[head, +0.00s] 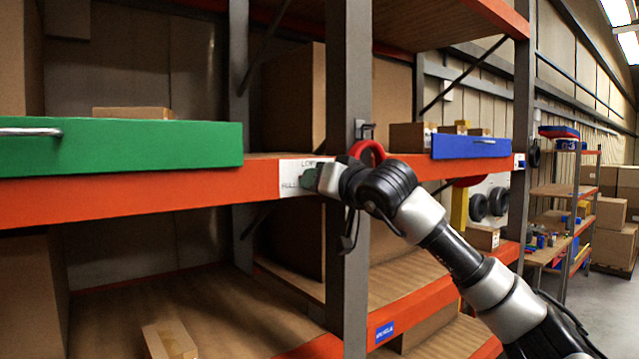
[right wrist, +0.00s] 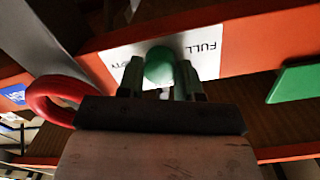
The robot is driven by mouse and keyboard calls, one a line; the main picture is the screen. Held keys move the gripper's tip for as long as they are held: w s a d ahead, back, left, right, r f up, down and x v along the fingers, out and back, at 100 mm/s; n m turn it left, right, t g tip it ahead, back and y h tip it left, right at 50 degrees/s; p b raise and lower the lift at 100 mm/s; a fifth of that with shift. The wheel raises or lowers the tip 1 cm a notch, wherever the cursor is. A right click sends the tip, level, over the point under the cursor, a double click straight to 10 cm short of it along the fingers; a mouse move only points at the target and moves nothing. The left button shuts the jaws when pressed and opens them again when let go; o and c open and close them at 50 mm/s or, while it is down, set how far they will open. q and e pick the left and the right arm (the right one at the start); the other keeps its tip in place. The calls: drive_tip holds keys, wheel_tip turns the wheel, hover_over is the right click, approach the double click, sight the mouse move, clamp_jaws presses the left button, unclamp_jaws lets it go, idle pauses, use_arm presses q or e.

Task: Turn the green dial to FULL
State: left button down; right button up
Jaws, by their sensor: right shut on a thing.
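The green dial (head: 308,179) sits on a white label plate (head: 290,166) on the orange shelf beam, left of a grey post. FULL is printed on the plate's left side in the head view. In the right wrist view the round green dial (right wrist: 159,65) stands between the two fingers of my right gripper (right wrist: 160,82), and FULL reads on the right part of the plate (right wrist: 203,52). My right gripper (head: 318,179) is shut on the dial. The hand hides part of the plate, and I cannot tell which mark the dial points to. My left gripper is out of view.
A green drawer front (head: 120,147) with a metal handle is left of the dial. A red ring (head: 367,152) hangs on the post just above my wrist and shows close beside the hand in the wrist view (right wrist: 52,98). A blue drawer (head: 470,145) is further right.

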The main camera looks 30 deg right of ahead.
drive_tip(key=shift+f, duration=0.15)
drive_tip(key=o, duration=0.9)
drive_tip(key=shift+o, duration=0.2)
drive_tip(key=s+b, duration=0.5)
drive_tip(key=s, duration=0.5)
drive_tip(key=shift+s+d+r, duration=0.2)
drive_tip(key=shift+s+d, duration=0.15)
drive_tip(key=shift+s, duration=0.05)
